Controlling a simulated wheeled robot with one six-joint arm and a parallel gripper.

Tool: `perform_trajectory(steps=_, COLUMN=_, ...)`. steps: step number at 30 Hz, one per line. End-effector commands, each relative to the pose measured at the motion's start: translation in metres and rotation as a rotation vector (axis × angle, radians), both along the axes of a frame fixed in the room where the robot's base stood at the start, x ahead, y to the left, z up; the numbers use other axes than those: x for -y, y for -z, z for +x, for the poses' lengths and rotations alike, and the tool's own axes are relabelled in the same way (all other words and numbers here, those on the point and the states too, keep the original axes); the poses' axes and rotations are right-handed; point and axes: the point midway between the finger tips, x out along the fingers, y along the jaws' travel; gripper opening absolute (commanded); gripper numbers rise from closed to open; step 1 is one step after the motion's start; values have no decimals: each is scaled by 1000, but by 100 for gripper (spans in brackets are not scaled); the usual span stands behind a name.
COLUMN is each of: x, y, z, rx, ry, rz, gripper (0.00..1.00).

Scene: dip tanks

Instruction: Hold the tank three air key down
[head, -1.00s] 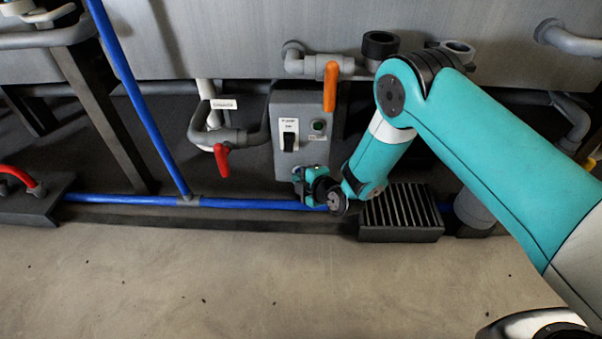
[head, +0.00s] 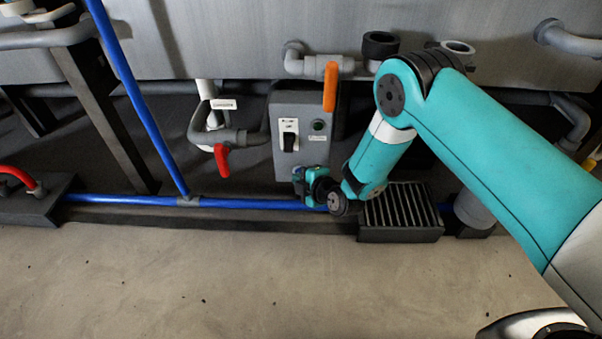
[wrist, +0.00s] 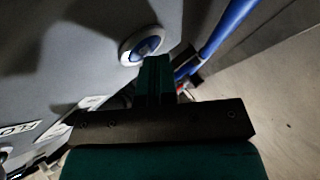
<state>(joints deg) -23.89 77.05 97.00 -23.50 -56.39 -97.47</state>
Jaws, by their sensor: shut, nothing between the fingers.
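A grey control box (head: 283,163) stands below the tank wall, with a black switch on a white plate and a small green button on its face. My gripper (head: 299,176) is at the lower right of this box in the head view, and its tips are hard to make out there. In the wrist view, a round blue key (wrist: 146,46) in a white ring sits on the grey panel. My shut, empty gripper fingers (wrist: 155,65) end at the lower right edge of this key. I cannot tell whether they touch or press it. The key's own label is not readable.
An orange handle (head: 330,88) rises at the box's upper right. A red valve handle (head: 221,158) is to its left. A blue pipe (head: 250,204) runs low along the floor edge. A black slatted block (head: 400,225) is right of the gripper. The front floor is clear.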

Motion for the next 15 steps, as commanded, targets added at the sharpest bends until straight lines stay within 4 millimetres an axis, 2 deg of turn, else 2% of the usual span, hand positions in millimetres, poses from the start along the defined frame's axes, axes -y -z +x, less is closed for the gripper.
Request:
perform_trajectory(steps=10, x=0, y=-1, z=0, rx=2, ry=1, rz=1, gripper=0)
perform_trajectory(steps=15, x=0, y=-1, z=-7, rx=1, ry=0, rz=-1, gripper=0)
